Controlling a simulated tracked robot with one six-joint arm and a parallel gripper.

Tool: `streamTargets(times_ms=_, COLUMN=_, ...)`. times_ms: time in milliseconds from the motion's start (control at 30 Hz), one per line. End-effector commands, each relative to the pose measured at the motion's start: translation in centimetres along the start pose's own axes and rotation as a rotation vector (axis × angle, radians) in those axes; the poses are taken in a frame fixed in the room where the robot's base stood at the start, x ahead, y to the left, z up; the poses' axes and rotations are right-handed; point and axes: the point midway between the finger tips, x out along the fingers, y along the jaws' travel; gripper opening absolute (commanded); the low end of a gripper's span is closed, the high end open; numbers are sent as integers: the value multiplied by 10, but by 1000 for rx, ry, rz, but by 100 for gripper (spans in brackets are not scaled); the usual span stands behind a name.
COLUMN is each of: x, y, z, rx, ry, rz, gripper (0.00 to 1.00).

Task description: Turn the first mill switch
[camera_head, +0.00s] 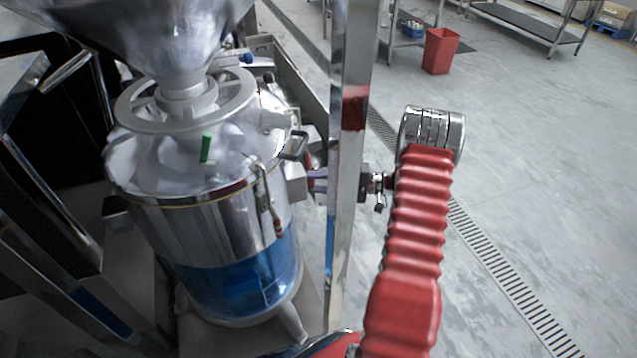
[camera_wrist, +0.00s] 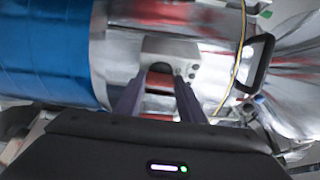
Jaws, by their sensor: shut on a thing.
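The mill is a shiny steel drum (camera_head: 190,235) with a blue lower band. A small grey switch box (camera_head: 297,185) sits on its right side. In the wrist view the switch box (camera_wrist: 172,50) is straight ahead, with small dark round spots on its right part. My gripper (camera_head: 314,181) reaches in from the right, behind a steel post, with its purple fingers at the box. In the wrist view my gripper (camera_wrist: 160,78) has its two fingertips against the near side of the box, shut on the switch. The switch itself is mostly hidden between the fingers, so its angle cannot be told.
An upright steel post (camera_head: 345,140) stands between my arm and the mill. A steel hopper (camera_head: 160,30) is above the drum, and a bent handle (camera_head: 293,147) sticks out near the box. A red bin (camera_head: 440,50) stands far back. The floor to the right is open, with a drain grate (camera_head: 500,285).

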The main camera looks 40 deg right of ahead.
Motion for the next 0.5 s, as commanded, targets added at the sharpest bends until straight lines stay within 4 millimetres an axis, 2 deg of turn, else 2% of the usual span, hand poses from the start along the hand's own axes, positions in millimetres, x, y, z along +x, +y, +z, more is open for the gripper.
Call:
streamTargets(times_ms=267, x=0, y=2, z=0, rx=62, ry=1, rz=30, gripper=14)
streamTargets(times_ms=500, x=0, y=1, z=0, rx=195, ry=2, rz=86, gripper=14)
